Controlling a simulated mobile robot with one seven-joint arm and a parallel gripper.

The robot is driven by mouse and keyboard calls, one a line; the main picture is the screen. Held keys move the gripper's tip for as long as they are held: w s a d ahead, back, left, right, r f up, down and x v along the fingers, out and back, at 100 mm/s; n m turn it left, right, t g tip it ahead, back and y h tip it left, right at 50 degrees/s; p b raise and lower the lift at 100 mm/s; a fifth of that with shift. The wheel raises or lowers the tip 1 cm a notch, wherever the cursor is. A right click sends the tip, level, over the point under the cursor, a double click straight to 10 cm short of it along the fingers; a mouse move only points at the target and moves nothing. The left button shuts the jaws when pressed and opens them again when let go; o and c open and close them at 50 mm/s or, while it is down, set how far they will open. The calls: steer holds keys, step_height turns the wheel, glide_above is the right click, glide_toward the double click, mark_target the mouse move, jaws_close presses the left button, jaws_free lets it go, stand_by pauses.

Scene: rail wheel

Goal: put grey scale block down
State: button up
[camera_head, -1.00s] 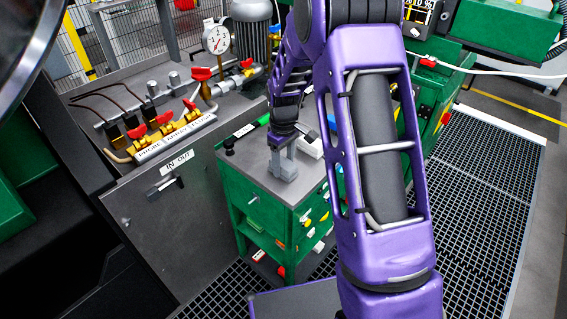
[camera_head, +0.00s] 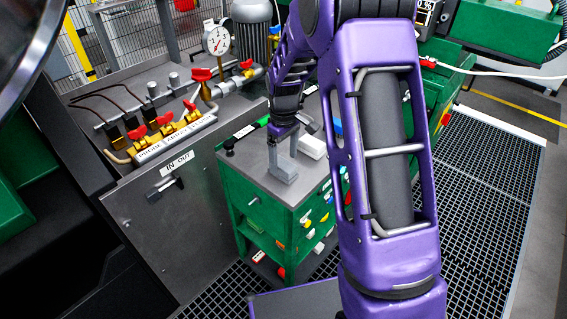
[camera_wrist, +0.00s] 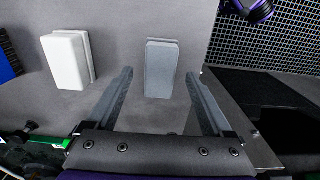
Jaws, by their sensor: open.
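The grey scale block (camera_wrist: 161,70) lies on the grey top of a green cabinet, between and just beyond my open fingertips in the wrist view. It looks clear of both fingers. My gripper (camera_wrist: 160,84) is open and empty, pointing over the cabinet top. In the head view my gripper (camera_head: 281,150) is small and reaches down to the cabinet top (camera_head: 252,165). The grey block (camera_head: 284,172) shows there under the fingers, though fingers and block are hard to tell apart.
A white block (camera_wrist: 68,62) lies left of the grey block, with a blue object (camera_wrist: 8,58) at the far left. The cabinet edge is close on the right. A bench with a pressure gauge (camera_head: 216,40) and red-handled valves (camera_head: 165,122) stands left of the cabinet.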

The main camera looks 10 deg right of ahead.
mark_target(285, 164)
step_height(285, 164, up, 14)
steer(key=p, duration=0.1)
steer(key=shift+d+r, duration=0.1)
